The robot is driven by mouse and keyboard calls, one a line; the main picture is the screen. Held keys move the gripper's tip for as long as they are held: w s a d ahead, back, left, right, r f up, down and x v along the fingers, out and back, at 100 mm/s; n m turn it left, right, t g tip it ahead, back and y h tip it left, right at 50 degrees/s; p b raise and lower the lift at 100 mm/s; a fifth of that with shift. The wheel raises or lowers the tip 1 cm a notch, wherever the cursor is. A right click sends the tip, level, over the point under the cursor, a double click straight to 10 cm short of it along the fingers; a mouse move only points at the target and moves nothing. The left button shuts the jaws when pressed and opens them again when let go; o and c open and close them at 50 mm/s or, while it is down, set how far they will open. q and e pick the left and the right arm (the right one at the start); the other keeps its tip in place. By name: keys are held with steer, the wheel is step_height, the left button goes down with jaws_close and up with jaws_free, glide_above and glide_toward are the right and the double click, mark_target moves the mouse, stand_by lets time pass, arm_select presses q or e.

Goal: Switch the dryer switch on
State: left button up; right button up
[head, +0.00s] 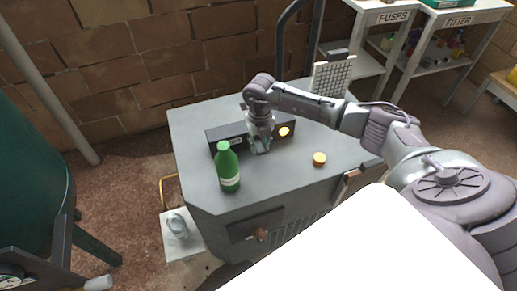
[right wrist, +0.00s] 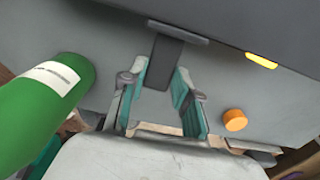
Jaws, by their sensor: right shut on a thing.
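The dryer switch is a dark lever (right wrist: 165,62) on the front of a long dark box (head: 225,131) that stands on the grey machine top. A round yellow light (head: 284,131) glows at the box's right end; its edge also shows in the right wrist view (right wrist: 261,60). My right gripper (head: 260,147) is in front of the box and hides the lever in the head view. In the right wrist view its two teal-padded fingers (right wrist: 160,92) are on either side of the lever, shut on it. My left gripper is not in view.
A green bottle (head: 228,168) stands left of my right gripper. A small orange knob (head: 319,158) is on the machine top to the right. A brick wall (head: 150,60) is behind, with shelves marked FUSES (head: 393,17) and FITTER (head: 458,21) at right.

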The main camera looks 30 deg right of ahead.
steer(key=shift+r, duration=0.4)
steer(key=shift+r+p, duration=0.35)
steer(key=shift+p, duration=0.1)
steer(key=shift+r, duration=0.15)
steer(key=o, duration=0.8)
steer(key=shift+s, duration=0.1)
step_height(320, 180, up, 4)
steer(key=p, duration=0.3)
